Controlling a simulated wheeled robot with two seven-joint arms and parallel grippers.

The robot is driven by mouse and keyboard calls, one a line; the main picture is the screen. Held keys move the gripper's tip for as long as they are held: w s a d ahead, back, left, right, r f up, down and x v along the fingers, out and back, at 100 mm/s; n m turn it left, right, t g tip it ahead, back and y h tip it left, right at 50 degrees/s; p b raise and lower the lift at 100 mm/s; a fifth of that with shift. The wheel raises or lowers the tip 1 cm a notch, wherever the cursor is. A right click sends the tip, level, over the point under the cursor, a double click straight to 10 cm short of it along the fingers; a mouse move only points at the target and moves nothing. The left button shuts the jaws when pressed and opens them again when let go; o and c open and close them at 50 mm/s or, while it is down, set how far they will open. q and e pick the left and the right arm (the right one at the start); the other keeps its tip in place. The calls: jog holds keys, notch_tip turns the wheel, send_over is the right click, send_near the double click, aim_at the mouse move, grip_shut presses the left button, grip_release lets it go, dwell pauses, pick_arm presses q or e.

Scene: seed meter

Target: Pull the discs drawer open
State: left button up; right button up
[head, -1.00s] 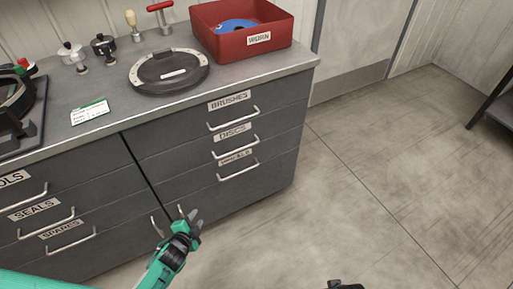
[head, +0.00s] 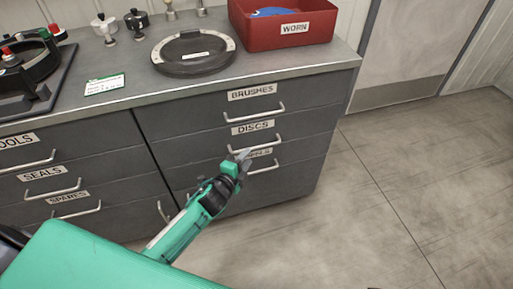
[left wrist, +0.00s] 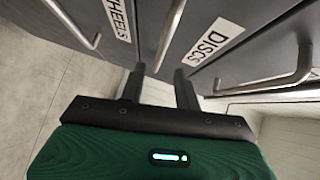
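The discs drawer (head: 215,143) is the middle drawer of the right-hand column in the dark grey cabinet, with a DISCS label, and it is shut. Its silver bar handle (head: 268,144) is just beyond my left gripper (head: 240,157), whose fingers partly cover its left end. In the left wrist view, my left gripper (left wrist: 160,77) is open, with its two dark fingers apart. The discs handle (left wrist: 170,32) lies in line with the gap between them, with the DISCS label (left wrist: 214,41) to its right. I cannot tell whether the fingers touch the handle.
The brushes drawer handle (head: 255,114) is above and the lower drawer handle (head: 265,168) is below, both close to the gripper. On the worktop stand a red WORN bin (head: 275,30) and a round dark lid (head: 194,55). The floor (head: 400,165) at right is clear.

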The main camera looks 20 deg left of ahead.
aim_at(256, 147)
pick_arm(q)
jog(key=x, duration=0.7)
jog(key=shift+w+b, duration=0.15)
jog(key=shift+b, duration=0.2)
pick_arm(e)
jog(key=shift+v, duration=1)
jog(key=shift+w, duration=0.1)
pick_arm(q)
grip_shut()
pick_arm(e)
jog(key=shift+f, duration=0.1)
